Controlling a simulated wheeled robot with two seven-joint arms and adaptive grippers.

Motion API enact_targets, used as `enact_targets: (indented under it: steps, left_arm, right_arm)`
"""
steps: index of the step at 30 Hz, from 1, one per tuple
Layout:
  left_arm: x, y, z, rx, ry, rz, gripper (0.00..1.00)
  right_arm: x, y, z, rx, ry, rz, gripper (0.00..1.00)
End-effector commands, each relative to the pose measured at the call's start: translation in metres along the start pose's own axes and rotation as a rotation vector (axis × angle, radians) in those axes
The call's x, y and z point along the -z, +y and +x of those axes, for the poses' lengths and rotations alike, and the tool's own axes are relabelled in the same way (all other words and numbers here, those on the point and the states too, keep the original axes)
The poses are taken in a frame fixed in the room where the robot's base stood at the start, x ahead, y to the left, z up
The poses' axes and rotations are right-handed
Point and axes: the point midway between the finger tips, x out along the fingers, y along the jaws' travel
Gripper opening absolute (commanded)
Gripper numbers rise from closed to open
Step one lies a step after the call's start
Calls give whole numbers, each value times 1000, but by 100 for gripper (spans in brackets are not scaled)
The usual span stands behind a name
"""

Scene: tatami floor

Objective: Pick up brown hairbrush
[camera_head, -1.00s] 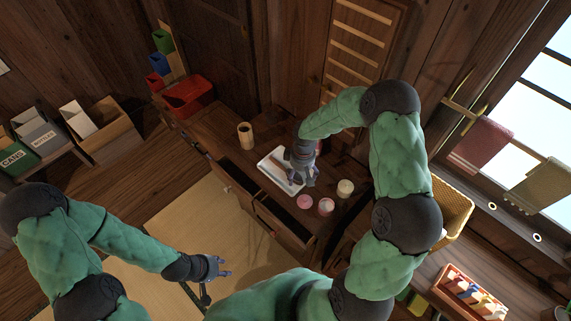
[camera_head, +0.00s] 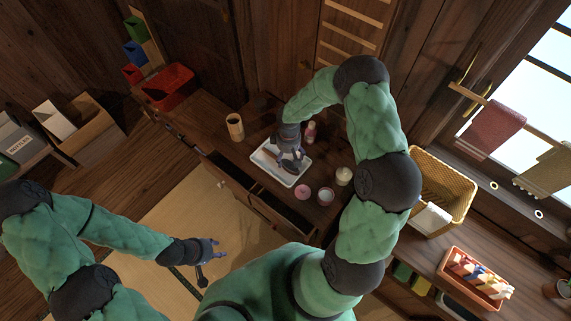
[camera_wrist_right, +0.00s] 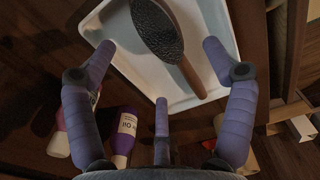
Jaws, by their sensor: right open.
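The brown hairbrush (camera_wrist_right: 158,30) lies in a white tray (camera_wrist_right: 237,72) in the right wrist view. Its dark oval head is toward the top and its brown handle points down to the right. My right gripper (camera_wrist_right: 165,75) is open, its fingers spread over the tray's near part around the handle end, not closed on it. In the head view the right gripper (camera_head: 291,160) hangs over the tray (camera_head: 297,177) and mostly hides the brush. My left gripper (camera_head: 212,249) is over the floor at lower left, away from the tray; its fingers are too small to judge.
A wooden cup (camera_head: 235,127) stands left of the tray. Pink jars (camera_head: 303,192) and a cream jar (camera_head: 343,176) stand in front and right. A purple bottle (camera_wrist_right: 124,132) is near the right gripper. An open drawer (camera_head: 281,213) juts out from the dresser.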

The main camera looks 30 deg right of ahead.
Motion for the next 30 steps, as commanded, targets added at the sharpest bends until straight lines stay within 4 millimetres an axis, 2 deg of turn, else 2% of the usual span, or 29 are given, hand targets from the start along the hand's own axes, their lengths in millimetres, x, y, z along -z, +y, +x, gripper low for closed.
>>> enact_targets:
  steps: [10, 18, 20, 25, 30]
  left_arm:
    - [0, -4, 10, 0, 0, 0, 40]
    - [0, -4, 10, 0, 0, 0, 40]
    - [0, -4, 10, 0, 0, 0, 40]
    - [0, -4, 10, 0, 0, 0, 40]
    - [0, -4, 10, 0, 0, 0, 40]
  right_arm:
    - [-5, -2, 45, 1, -1, -1, 84]
    - [-4, -1, 48, 0, 1, 0, 84]
    - [-4, -1, 48, 0, 1, 0, 70]
    - [-4, -1, 48, 0, 0, -1, 23]
    - [-4, -1, 48, 0, 0, -1, 22]
